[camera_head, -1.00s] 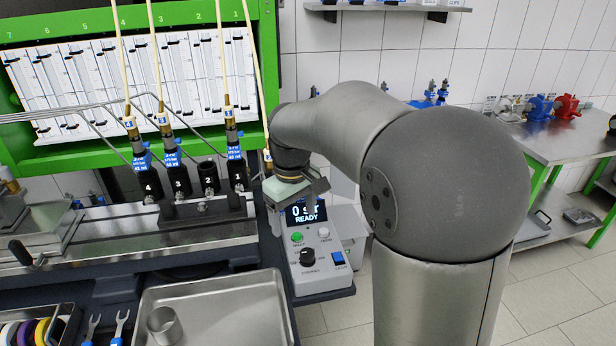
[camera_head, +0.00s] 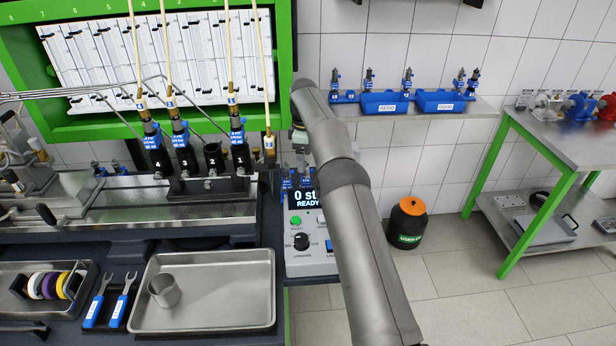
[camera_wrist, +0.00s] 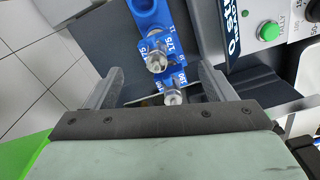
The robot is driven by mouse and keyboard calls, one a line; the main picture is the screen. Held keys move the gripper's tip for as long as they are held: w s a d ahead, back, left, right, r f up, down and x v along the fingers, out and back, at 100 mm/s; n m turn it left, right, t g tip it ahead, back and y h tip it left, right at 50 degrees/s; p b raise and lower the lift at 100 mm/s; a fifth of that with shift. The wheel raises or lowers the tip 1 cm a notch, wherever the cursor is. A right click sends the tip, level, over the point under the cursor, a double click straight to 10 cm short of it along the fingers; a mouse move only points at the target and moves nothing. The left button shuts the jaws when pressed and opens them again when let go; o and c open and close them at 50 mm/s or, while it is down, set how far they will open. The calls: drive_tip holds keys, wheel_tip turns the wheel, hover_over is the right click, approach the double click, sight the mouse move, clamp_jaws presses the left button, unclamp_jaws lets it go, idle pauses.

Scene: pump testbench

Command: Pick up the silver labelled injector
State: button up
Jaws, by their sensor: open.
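In the wrist view, my gripper (camera_wrist: 161,78) is open, with one finger on each side of two silver-tipped injectors. The nearer injector (camera_wrist: 172,97) has a silver end and a blue label, and lies between the fingers in the picture. A second silver injector (camera_wrist: 157,60) with a blue label is just beyond it, by a blue holder (camera_wrist: 147,14). Contact with the fingers cannot be seen. In the head view, blue-labelled parts (camera_head: 290,186) show beside the display, and my arm hides most of the gripper.
The control box (camera_head: 302,242) reading "READY" stands close by the blue-labelled parts. Injectors in numbered black holders (camera_head: 212,160) stand to the left. A wall shelf (camera_head: 480,106) holds more injectors and blue bins. A metal tray (camera_head: 215,290) with a cup lies in front.

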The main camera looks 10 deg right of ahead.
sight(305, 175)
drive_tip(key=shift+w+d+f, duration=0.15)
drive_tip(key=shift+w+f, duration=0.05)
drive_tip(key=shift+f, duration=0.5)
wheel_tip(305, 175, down, 7)
drive_tip(key=shift+r, duration=0.15)
drive_tip(key=c, duration=1.4)
